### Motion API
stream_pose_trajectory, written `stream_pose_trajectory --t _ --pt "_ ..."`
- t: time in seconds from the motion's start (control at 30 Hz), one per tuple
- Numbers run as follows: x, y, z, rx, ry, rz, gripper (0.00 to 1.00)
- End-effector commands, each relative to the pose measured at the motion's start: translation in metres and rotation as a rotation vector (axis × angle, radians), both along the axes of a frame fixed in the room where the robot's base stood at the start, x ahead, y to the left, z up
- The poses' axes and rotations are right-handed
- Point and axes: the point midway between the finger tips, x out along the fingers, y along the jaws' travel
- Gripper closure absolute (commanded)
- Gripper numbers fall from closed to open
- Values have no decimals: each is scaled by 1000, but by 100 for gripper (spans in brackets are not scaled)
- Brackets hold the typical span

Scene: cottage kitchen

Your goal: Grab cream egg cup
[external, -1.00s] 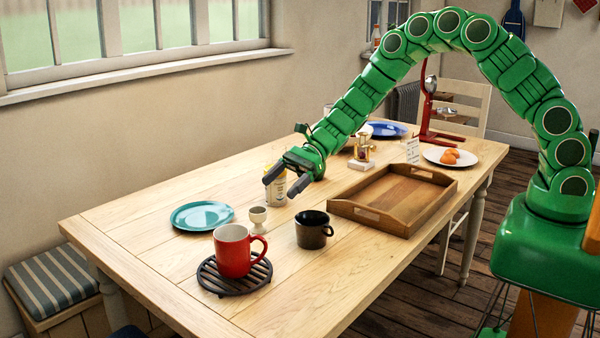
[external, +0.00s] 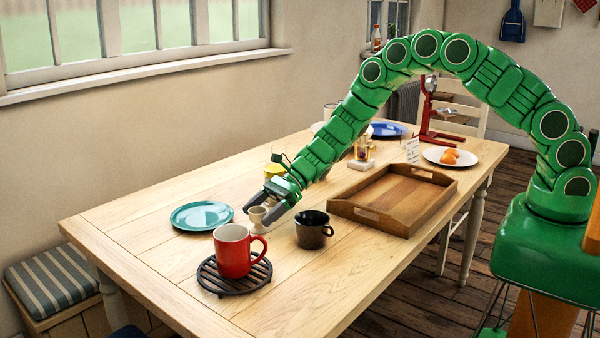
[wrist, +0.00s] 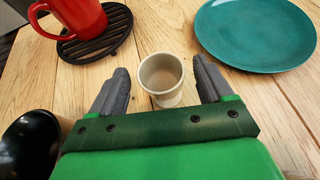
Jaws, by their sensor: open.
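In the wrist view the egg cup (wrist: 161,78) sits between the two grey fingers of my gripper (wrist: 158,88), with a gap on each side. In the external view my gripper (external: 262,210) is low over the table, its fingers open on either side of the cup. No finger visibly touches it.
A red mug (external: 232,252) on a black trivet (external: 210,276) and a black mug (external: 312,232) stand close by. A teal plate (external: 202,215) lies to the left. A yellow-topped container (external: 273,170) is behind my gripper. A wooden tray (external: 392,198) lies right.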

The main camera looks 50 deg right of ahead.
Motion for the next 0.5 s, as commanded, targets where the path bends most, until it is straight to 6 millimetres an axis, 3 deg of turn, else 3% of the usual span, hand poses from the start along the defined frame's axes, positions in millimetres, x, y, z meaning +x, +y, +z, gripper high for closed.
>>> stream_pose_trajectory --t 0.2,0.5 --pt "7 22 -8 0 -3 0 20" --pt "7 27 -10 1 -2 0 20"
